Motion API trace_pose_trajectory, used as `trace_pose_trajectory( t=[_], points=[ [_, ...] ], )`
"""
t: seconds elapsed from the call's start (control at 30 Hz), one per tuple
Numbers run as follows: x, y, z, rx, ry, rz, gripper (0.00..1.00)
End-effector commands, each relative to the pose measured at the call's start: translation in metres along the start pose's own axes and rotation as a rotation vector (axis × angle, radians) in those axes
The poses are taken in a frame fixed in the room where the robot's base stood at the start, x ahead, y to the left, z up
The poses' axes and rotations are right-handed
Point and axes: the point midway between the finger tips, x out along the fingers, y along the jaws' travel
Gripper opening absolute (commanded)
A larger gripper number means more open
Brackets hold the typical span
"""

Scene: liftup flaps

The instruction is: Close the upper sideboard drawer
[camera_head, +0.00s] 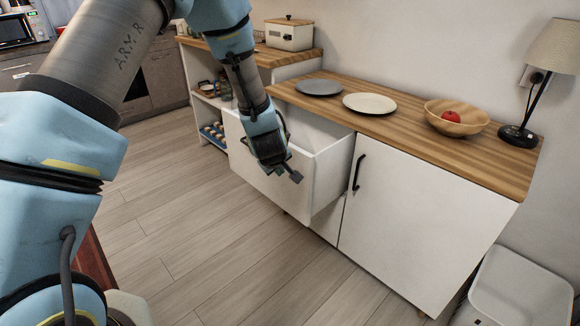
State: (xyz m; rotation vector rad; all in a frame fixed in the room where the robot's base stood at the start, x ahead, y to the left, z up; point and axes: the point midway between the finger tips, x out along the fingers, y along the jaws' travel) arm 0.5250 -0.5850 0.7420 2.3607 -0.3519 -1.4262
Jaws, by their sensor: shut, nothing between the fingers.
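The upper sideboard drawer (325,178) is white and stands pulled out from the left part of the sideboard (430,209), under its wooden top. Its inside shows from above, and I see nothing in the visible part. My gripper (293,176) is at the drawer's front panel, pointing down and to the right, and it is shut and empty. It hides part of the front panel and its top edge. I cannot tell whether it touches the panel. The drawer's handle is not clearly visible.
A grey plate (319,87), a cream plate (369,103), a wooden bowl (457,118) with a red fruit and a lamp (540,80) stand on the top. A white bin (520,290) stands at the right. The wooden floor (215,245) before the drawer is clear.

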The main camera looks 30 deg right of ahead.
Motion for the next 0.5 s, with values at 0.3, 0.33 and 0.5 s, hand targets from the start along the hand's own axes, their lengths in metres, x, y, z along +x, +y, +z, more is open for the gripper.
trace_pose_trajectory(
  t=[0.3, 0.33, 0.5],
  points=[
    [0.037, 0.024, 0.0, 0.002, -0.001, 0.002, 0.0],
    [0.039, 0.025, 0.0, 0.002, -0.001, 0.0, 0.0],
    [0.045, 0.035, 0.0, 0.001, -0.001, 0.0, 0.0]
  ],
)
